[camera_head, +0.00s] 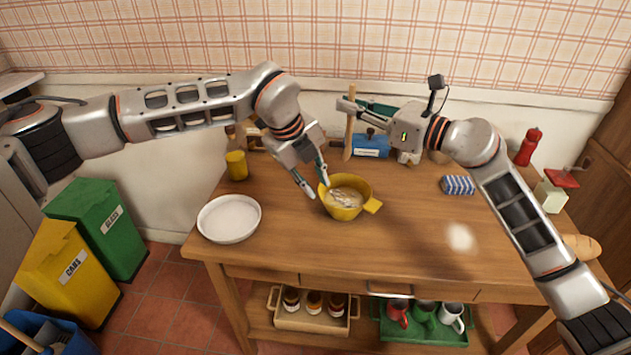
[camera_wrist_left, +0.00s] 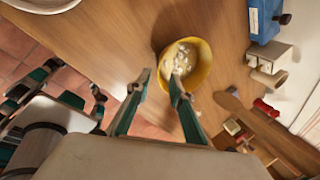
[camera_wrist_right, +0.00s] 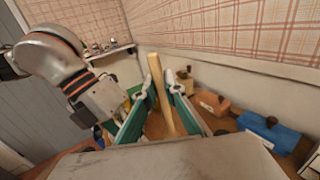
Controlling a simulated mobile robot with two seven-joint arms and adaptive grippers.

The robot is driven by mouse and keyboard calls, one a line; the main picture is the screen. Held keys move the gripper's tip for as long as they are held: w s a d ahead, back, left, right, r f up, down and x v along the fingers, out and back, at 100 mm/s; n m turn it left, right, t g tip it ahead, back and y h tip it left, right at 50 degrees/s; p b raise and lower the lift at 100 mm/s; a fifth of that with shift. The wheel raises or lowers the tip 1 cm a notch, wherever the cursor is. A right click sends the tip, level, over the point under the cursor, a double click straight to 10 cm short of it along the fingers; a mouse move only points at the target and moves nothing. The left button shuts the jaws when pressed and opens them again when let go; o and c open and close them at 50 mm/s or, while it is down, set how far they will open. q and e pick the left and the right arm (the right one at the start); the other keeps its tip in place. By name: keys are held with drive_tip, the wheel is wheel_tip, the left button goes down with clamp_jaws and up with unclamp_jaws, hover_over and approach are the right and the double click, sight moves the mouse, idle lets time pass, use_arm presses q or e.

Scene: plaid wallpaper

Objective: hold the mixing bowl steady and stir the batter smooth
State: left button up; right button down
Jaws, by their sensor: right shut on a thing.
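The yellow mixing bowl (camera_head: 371,206) stands upright on the table with pale, uneven-looking batter (camera_head: 346,196) inside. It also shows in the left wrist view (camera_wrist_left: 207,68). My left gripper (camera_head: 318,189) is open at the bowl's left rim. In the left wrist view its fingertips (camera_wrist_left: 159,75) are apart, one overlapping the bowl and one outside it; I cannot tell whether they touch. My right gripper (camera_head: 350,105) is shut on a wooden stick-like utensil (camera_head: 349,142), held roughly upright behind the bowl. The utensil also shows between the fingers in the right wrist view (camera_wrist_right: 160,92).
A white dish (camera_head: 229,218) lies left of the bowl on the wooden table (camera_head: 290,235). A yellow cup (camera_head: 237,165) stands at the back left, a blue block-shaped item (camera_head: 370,147) behind the bowl. A blue-striped packet (camera_head: 458,185) lies right.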

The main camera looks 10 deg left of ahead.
sight(332, 216)
use_arm(q)
drive_tip(key=x, duration=1.1)
drive_tip(key=shift+d+f, duration=0.15)
drive_tip(key=shift+f, duration=0.1)
clamp_jaws()
use_arm(e)
drive_tip(key=shift+f, duration=0.1)
idle(0.6)
drive_tip(key=shift+f, duration=7.3)
